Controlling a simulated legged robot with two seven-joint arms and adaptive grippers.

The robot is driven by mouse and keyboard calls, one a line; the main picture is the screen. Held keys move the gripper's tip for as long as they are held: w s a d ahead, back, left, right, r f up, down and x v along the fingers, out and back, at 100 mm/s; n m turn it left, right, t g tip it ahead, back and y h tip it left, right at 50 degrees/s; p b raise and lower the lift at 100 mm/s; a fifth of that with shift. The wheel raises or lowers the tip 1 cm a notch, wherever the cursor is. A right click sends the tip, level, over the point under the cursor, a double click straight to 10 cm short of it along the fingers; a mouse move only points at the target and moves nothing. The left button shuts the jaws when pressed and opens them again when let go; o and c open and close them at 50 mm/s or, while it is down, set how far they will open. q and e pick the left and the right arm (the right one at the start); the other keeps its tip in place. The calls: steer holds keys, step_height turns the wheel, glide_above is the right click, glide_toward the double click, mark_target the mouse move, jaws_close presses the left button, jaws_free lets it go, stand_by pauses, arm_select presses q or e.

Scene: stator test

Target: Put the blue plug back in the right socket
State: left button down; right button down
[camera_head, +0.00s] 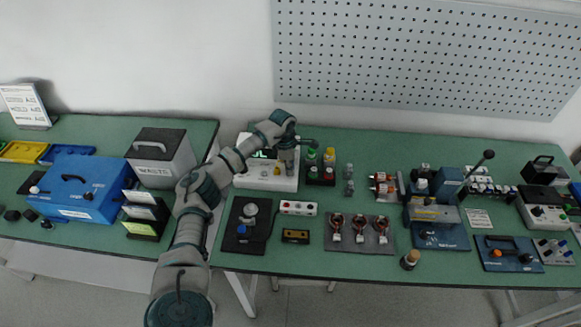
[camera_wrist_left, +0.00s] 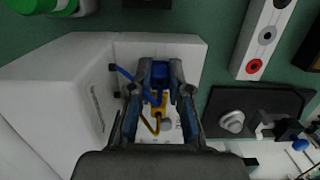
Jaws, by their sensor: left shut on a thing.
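My left gripper (camera_head: 288,162) is over the front of the white tester (camera_head: 252,182) with the green display. In the left wrist view, the gripper (camera_wrist_left: 160,72) is shut on the blue plug (camera_wrist_left: 158,70), and a blue cable (camera_wrist_left: 124,73) runs off to the left. A yellow plug (camera_wrist_left: 158,104) with a yellow cable shows on the white tester (camera_wrist_left: 190,48) between the fingers. The fingers hide the sockets, so I cannot tell whether the blue plug is in one. My right gripper is not in view.
Green and yellow-capped bottles (camera_head: 329,156) stand just right of the tester. A white strip with coloured sockets (camera_head: 298,208) and a black plate with a round knob (camera_head: 247,226) lie in front. Several copper-wound stators (camera_head: 359,224) sit on a dark tray nearby.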

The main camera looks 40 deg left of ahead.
arm_select(q)
steer(key=shift+f, duration=0.1)
steer(key=c, duration=1)
jaws_free()
steer(key=r, duration=0.4)
steer(key=a+r, duration=0.1)
steer(key=r, duration=0.6)
steer(key=shift+s+a+r, duration=0.15)
steer(key=shift+s+r, duration=0.1)
steer(key=shift+r, duration=0.15)
